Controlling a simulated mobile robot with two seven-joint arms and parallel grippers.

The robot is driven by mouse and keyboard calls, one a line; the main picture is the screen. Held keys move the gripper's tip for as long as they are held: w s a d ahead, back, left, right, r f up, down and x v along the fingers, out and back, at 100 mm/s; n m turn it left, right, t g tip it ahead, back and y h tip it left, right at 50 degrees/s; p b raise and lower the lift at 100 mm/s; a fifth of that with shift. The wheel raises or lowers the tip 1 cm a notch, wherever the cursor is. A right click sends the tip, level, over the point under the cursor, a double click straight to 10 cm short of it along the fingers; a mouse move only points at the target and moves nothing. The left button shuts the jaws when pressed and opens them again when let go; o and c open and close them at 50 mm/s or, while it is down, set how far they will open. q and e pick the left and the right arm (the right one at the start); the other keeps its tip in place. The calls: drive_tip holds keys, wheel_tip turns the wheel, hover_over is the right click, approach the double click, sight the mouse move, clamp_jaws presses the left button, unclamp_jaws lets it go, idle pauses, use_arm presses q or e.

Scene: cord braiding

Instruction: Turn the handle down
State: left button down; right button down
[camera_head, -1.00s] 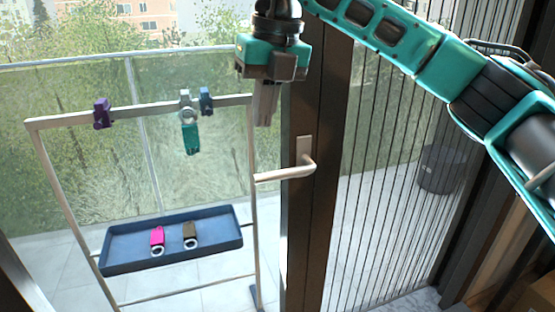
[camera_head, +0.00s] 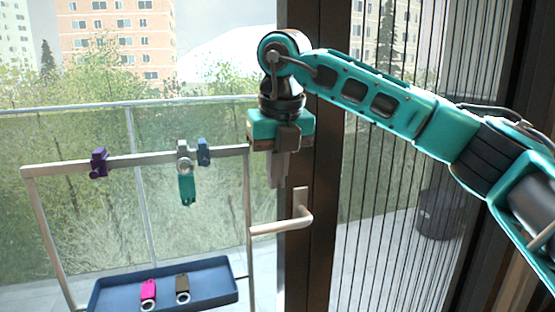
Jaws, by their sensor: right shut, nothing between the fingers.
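The door handle (camera_head: 284,226) is a pale metal lever on a dark door frame (camera_head: 319,225). Its lever lies roughly level and points left from its upright plate. My right gripper (camera_head: 278,186) hangs above the lever with its fingers pointing down. The fingers are shut with nothing between them. In the picture they are a short gap above the lever and do not touch it. My left gripper is out of view.
A metal rack (camera_head: 37,196) stands left of the handle, with several small clips on its top bar. A blue tray (camera_head: 212,281) on it holds a pink key-like item (camera_head: 148,292) and a brown one (camera_head: 182,287). A dark bin (camera_head: 438,213) stands behind the slatted screen.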

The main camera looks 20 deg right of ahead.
sight(273, 227)
drive_tip(key=f, duration=0.2)
drive_tip(key=w+f, duration=0.1)
drive_tip(key=f, duration=0.5)
drive_tip(key=shift+w+f, duration=0.2)
drive_tip(key=shift+w, duration=0.1)
